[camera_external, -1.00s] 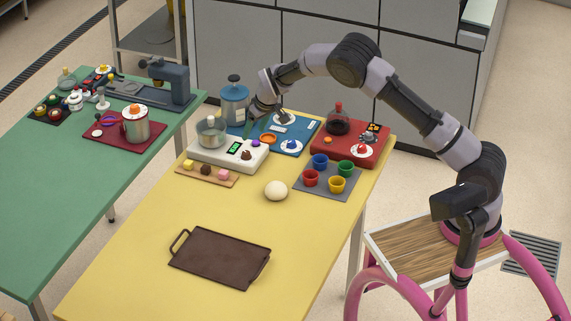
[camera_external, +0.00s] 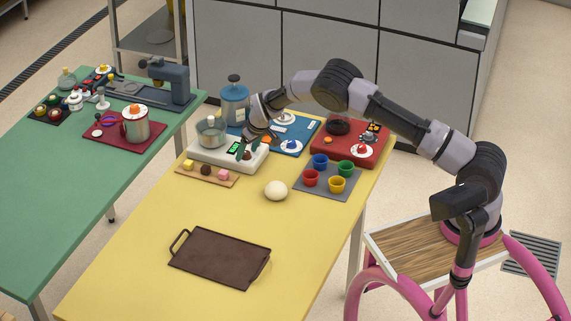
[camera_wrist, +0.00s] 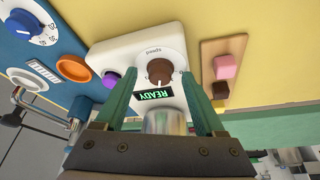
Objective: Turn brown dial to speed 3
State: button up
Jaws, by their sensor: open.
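The brown dial (camera_wrist: 159,72) sits on the white device (camera_wrist: 122,50), beside the word "speed". Its scale numbers are too small to read for sure. The green display (camera_wrist: 155,95) next to the dial reads READY. In the external view the white device (camera_external: 257,163) stands at the back of the yellow table, its dial (camera_external: 247,155) just below my gripper (camera_external: 246,140). In the wrist view my gripper (camera_wrist: 158,74) is open, with one green finger on each side of the dial. I cannot tell whether either finger touches it.
A metal pot (camera_external: 211,131) stands on the device. A purple knob (camera_wrist: 110,81) is near the left finger. The blue panel (camera_wrist: 30,60) with an orange ring (camera_wrist: 73,68) lies beside the device. A board with coloured cubes (camera_external: 207,173) is in front.

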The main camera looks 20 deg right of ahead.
grip_shut()
dwell(1.1)
grip_release()
jog(key=shift+r, duration=0.1)
jog(key=v, duration=1)
jog(key=shift+s+r, duration=0.25)
jog(key=shift+r, duration=0.05)
jog(key=shift+d, duration=0.15)
